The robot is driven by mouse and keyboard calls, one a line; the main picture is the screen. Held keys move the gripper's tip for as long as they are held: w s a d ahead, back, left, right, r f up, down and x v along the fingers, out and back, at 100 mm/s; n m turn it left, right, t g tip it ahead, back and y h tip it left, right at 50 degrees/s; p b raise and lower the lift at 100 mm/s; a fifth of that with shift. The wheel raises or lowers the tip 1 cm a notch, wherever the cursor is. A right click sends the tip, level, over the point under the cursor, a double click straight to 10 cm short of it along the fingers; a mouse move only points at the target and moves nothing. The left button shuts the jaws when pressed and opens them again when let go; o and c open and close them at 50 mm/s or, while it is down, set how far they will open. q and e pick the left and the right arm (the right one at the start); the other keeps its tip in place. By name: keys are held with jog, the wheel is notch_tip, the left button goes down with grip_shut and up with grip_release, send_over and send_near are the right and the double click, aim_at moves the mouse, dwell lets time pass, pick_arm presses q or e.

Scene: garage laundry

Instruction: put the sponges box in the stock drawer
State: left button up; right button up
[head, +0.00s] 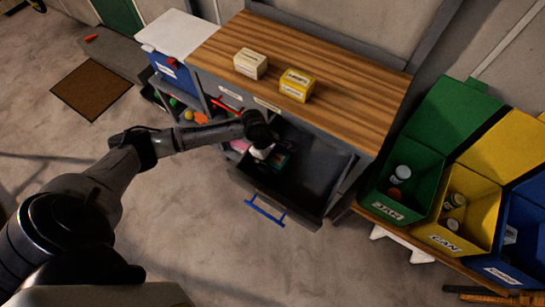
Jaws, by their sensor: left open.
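Two small boxes stand on the wooden worktop: a cream box (250,64) and a yellow box (297,85). Their labels are too small to read, so I cannot tell which is the sponges box. Below the worktop a dark drawer (315,160) with a blue handle (265,210) is pulled open. Most of its floor is bare, with a few small items at its left end. I cannot read whether it is the stock drawer. My left gripper (263,149) is open, pointing down at that left end, below the worktop edge. Its fingertips are hard to make out. My right gripper is not in view.
A red handle (230,93) sits left of the open drawer, above shelves of colourful items. A blue bin (176,72) stands at the worktop's left end. Green (388,205), yellow (483,228) and blue sorting bins stand at right. A brown mat (91,88) lies on the floor.

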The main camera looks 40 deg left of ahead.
pick_arm(q)
jog(key=p+v, duration=0.3)
jog(key=v, duration=0.9)
jog(key=shift+r, duration=0.1)
